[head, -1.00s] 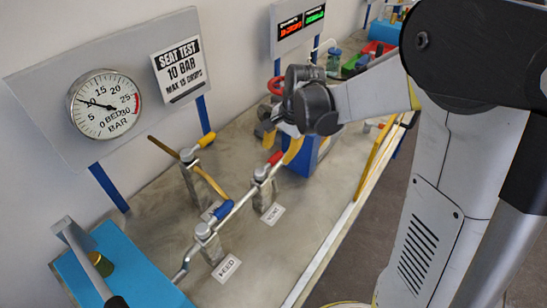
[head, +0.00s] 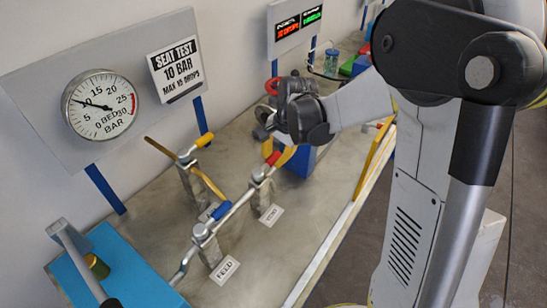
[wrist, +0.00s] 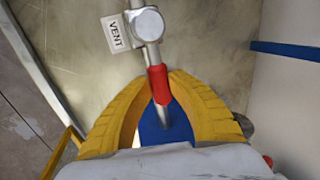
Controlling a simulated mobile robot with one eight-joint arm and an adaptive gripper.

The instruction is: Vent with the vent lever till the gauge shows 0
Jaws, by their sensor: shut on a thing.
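The vent lever has a red grip (head: 272,158) and sits on the valve by the VENT tag (head: 271,215) in the head view. In the wrist view the red grip (wrist: 158,85) lies between the yellow fingertips of my gripper (wrist: 160,88), which is shut on it. In the head view my gripper (head: 281,153) is at the lever's end, its fingers partly hidden by the wrist. The round bed gauge (head: 101,106) on the grey panel has its needle near 10 bar.
The blue-handled FEED valve (head: 204,238) stands nearer, with a yellow-handled valve (head: 190,165) behind. A sign (head: 175,70) reads seat test 10 bar. A display (head: 297,27) and a jar (head: 333,62) are farther back. A blue block (head: 300,163) is beyond the lever.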

